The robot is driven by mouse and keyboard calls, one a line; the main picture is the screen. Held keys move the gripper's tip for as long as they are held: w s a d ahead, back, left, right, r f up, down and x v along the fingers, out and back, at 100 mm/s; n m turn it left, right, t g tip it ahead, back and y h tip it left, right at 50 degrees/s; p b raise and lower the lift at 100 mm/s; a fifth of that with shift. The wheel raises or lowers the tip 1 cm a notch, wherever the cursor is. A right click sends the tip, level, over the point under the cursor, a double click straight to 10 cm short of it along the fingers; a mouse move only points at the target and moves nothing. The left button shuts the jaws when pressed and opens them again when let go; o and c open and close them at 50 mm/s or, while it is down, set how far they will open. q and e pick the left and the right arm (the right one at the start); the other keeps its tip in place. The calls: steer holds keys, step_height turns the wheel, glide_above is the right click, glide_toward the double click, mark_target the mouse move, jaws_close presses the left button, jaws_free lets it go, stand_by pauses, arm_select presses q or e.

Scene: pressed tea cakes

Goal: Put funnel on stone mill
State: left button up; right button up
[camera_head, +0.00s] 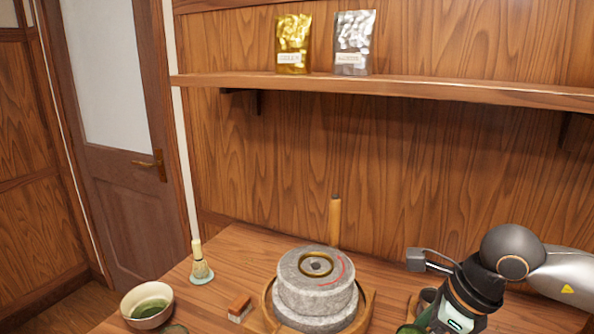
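The grey stone mill (316,299) stands upright on the table in a round wooden tray (368,304). A brass-coloured ring (316,264) lies on its top around the centre; I cannot tell whether this is the funnel or part of the mill. No other thing in view is clearly a funnel. My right arm comes in from the right, and its hand points down toward the bottom edge, right of the mill and apart from it. Its fingertips are hidden or cut off, so its grip does not show. My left gripper is not in view.
A bamboo whisk on a stand (201,265), a tea bowl with green contents (147,304) and a small brush (239,307) are left of the mill. A wooden handle (335,222) rises behind it. Gold (293,44) and silver (354,43) pouches stand on a shelf (430,88).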

steer(key=n, duration=0.2)
steer(key=n+g, duration=0.1)
steer(key=s+n+g+p, duration=0.1)
steer(key=n, duration=0.1)
steer(key=shift+d+f+n+y, duration=0.1)
steer(key=shift+d+n+y, duration=0.15)
steer(key=shift+n+y, duration=0.05)
steer(key=n, duration=0.2)
steer(key=s+n+g+p, duration=0.1)
steer(key=n, duration=0.1)
steer(key=n+g, duration=0.1)
steer(key=n, duration=0.1)
steer(key=shift+s+d+f, duration=0.15)
steer(key=shift+d, duration=0.1)
steer(key=s+n+g+h+p, duration=0.1)
steer(key=n, duration=0.3)
steer(key=s+n+g+h+p, duration=0.1)
steer(key=n+h, duration=0.1)
steer(key=n, duration=0.2)
steer(key=s+n+g+h+p, duration=0.1)
steer(key=n, duration=0.3)
steer(key=shift+s+d+f+n+h, duration=0.2)
steer(key=shift+d+f+n+h, duration=0.1)
steer(key=shift+d+f+n, duration=0.1)
steer(key=shift+d, duration=0.15)
